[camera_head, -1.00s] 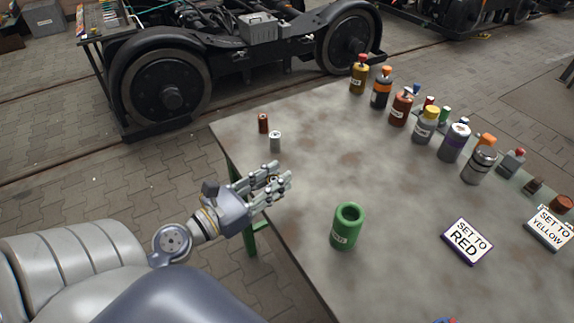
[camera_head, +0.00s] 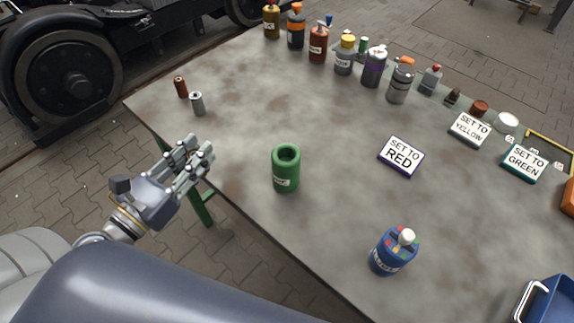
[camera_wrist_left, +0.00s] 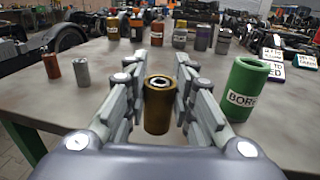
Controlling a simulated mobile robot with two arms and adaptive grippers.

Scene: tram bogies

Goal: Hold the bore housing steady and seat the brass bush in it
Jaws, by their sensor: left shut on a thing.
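The green bore housing (camera_head: 286,178), a thick open-topped cylinder with a white label, stands upright on the table near its front edge. It also shows at the right in the left wrist view (camera_wrist_left: 243,88), labelled BORE. My left gripper (camera_head: 198,160) is at the table's left edge, left of the housing and apart from it. In the left wrist view it is shut on the brass bush (camera_wrist_left: 158,112), a short hollow cylinder held upright between the fingers. The bush is hidden in the head view. My right gripper is not in view.
The table (camera_head: 235,110) is clear around the housing. A copper cylinder (camera_head: 180,87) and a grey one (camera_head: 197,103) stand at the left. Bottles line the far edge. A SET TO RED sign (camera_head: 401,156) and a blue bottle (camera_head: 392,252) are to the right.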

